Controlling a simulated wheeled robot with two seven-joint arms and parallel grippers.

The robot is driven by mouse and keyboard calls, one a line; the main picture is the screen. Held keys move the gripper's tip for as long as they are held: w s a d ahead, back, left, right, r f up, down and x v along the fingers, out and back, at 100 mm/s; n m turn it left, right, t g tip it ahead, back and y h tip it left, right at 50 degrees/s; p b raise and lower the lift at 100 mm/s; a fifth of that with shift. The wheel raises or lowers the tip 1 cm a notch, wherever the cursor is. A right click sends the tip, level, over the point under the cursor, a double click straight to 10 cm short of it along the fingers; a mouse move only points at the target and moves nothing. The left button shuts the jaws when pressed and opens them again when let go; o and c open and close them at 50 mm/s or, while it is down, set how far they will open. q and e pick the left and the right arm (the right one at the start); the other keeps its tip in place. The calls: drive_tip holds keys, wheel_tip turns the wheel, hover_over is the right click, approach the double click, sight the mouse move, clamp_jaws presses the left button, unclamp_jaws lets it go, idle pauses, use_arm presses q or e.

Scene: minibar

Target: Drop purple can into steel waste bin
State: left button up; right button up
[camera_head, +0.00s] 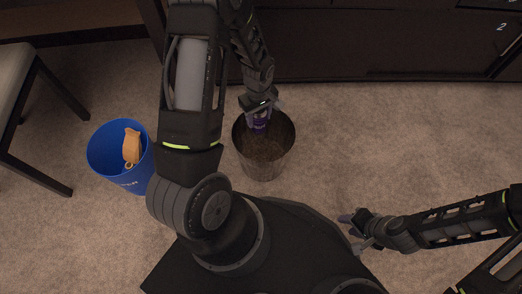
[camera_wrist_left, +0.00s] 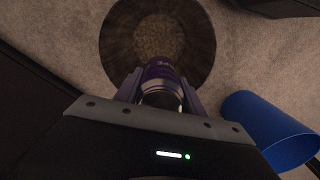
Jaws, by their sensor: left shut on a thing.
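The purple can (camera_head: 260,121) is held by my left gripper (camera_head: 260,108) over the opening of the steel waste bin (camera_head: 266,165). In the left wrist view the can (camera_wrist_left: 160,90) sits between the two fingers of my left gripper (camera_wrist_left: 158,88), with the round bin (camera_wrist_left: 198,38) behind and below it. The can overlaps the bin's far rim in the head view; its exact height relative to the rim is hard to tell. My right gripper (camera_head: 357,232) is at the lower right, away from the bin, with its fingers apart and nothing seen between them.
A blue bin (camera_head: 118,172) holding an orange object (camera_head: 131,146) stands left of the steel bin. A chair (camera_head: 25,110) is at the far left. A dark cabinet (camera_head: 385,45) runs along the back. Open carpet lies to the right.

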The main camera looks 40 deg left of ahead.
use_arm(q)
wheel_tip(320, 180, down, 6)
drive_tip(key=b, duration=0.4)
drive_tip(key=shift+b, duration=0.4)
drive_tip(key=o, duration=1.4)
